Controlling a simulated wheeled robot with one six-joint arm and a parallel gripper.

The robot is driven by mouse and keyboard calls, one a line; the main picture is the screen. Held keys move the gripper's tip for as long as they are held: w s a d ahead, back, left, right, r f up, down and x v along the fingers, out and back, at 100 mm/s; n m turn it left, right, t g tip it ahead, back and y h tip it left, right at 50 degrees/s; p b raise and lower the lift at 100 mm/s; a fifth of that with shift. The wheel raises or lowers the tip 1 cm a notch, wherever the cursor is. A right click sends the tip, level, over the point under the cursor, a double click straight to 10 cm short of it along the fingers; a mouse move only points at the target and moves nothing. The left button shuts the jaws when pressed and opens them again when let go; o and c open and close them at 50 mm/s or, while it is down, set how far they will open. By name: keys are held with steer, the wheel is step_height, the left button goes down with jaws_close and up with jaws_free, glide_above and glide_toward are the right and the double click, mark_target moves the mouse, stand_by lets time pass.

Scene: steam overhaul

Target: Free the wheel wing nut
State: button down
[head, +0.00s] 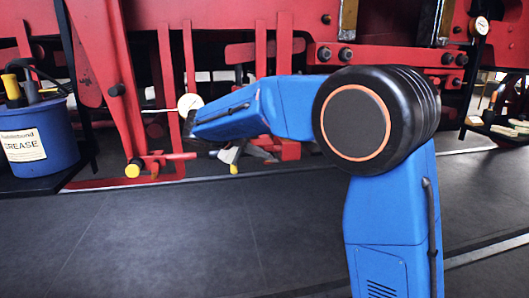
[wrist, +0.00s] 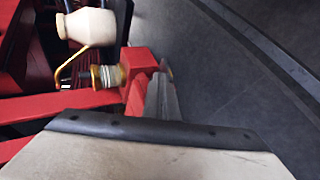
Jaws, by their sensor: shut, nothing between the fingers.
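My gripper shows in the wrist view as narrow grey fingers (wrist: 162,95) above its broad pale housing. The fingers are shut and empty. They lie beside a red block (wrist: 139,64); I cannot tell whether they touch it. Left of the block is a ribbed brass-and-steel fitting (wrist: 104,76) on a dark rod. I cannot tell whether it is the wheel wing nut; no winged shape shows clearly. In the head view my blue arm reaches left toward the red machine frame, and its end hides part of what lies behind.
A pale bottle-shaped part (wrist: 91,27) with a bent brass tube sits near the fitting. A blue grease bucket (head: 38,135) stands at left. The dark floor (head: 150,240) in front is clear.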

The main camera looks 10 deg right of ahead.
steer(key=h, duration=0.1)
steer(key=a+f+n+h, duration=0.1)
steer(key=shift+f+t+h, duration=0.2)
steer(key=shift+t+h, duration=0.1)
steer(key=shift+h, duration=0.1)
steer(key=shift+f, duration=0.25)
stand_by(0.5)
